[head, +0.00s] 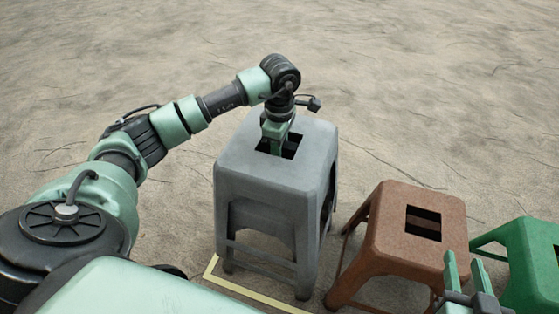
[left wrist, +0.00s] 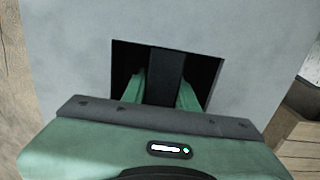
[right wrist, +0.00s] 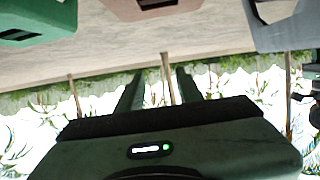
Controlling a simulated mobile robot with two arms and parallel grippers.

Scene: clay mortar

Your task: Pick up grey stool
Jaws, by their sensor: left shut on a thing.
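The grey stool (head: 270,165) stands upright left of the other stools in the head view. Its seat has a dark rectangular opening with a bar across the middle. My left gripper (head: 275,143) points down into that opening. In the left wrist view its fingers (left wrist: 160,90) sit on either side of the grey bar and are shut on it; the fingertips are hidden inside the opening. The grey seat (left wrist: 75,60) fills most of that view. My right gripper (head: 466,272) is open and empty at the lower right of the head view; its fingers also show apart in the right wrist view (right wrist: 158,88).
A brown stool (head: 390,240) stands right of the grey one, and a green stool (head: 535,270) stands further right. A yellow line (head: 245,290) marks the floor by the grey stool's legs. The sandy floor (head: 420,80) behind the stools is clear.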

